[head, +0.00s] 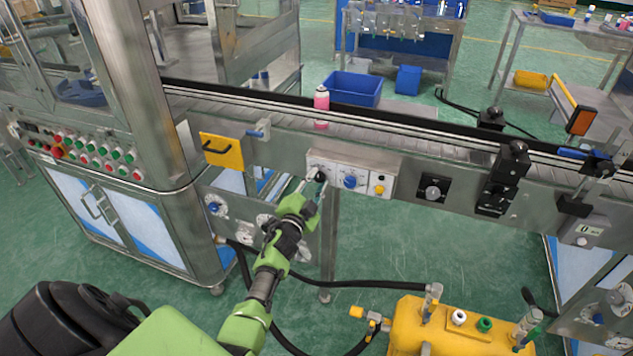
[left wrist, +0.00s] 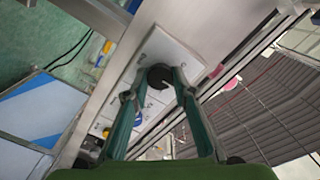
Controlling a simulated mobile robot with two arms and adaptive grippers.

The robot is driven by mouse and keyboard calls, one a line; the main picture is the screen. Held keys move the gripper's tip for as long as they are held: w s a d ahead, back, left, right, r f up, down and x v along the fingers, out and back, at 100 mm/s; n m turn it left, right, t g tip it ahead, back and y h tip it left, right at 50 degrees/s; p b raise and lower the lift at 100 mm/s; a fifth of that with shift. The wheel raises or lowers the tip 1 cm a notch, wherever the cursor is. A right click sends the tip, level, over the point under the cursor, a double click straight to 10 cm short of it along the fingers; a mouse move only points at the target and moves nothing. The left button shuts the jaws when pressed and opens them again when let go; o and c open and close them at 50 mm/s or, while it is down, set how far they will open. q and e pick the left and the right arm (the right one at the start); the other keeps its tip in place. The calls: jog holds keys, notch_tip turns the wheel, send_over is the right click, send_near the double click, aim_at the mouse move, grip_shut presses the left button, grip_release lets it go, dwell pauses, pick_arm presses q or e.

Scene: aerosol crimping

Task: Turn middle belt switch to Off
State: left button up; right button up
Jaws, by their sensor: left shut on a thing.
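A white switch panel (head: 352,181) is fixed to the front side of the conveyor. It carries a black rotary knob (head: 320,175) at its left, a blue knob (head: 350,182) in the middle and a yellow button (head: 379,189) at the right. My left gripper (head: 312,184) is at the black knob, with one finger on each side. In the left wrist view, the two fingers are shut on the black knob (left wrist: 159,76), against the white plate (left wrist: 180,58). The knob's pointer and label are too small to read. My right gripper is not in view.
The conveyor belt (head: 400,139) runs behind the panel, with a pink-and-white bottle (head: 321,106) on it. A yellow handled plate (head: 221,151) is left of the panel, and a black switch (head: 433,188) is right. Yellow equipment (head: 440,325) and black hoses lie below.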

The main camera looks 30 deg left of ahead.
pick_arm(q)
jog(key=n+p, duration=0.1)
jog(key=n, duration=0.4)
jog(key=n+p, duration=0.1)
jog(key=n, duration=0.3)
jog(key=shift+n, duration=0.4)
dwell(0.5)
jog(key=o, duration=1.1)
jog(key=shift+s, duration=0.1)
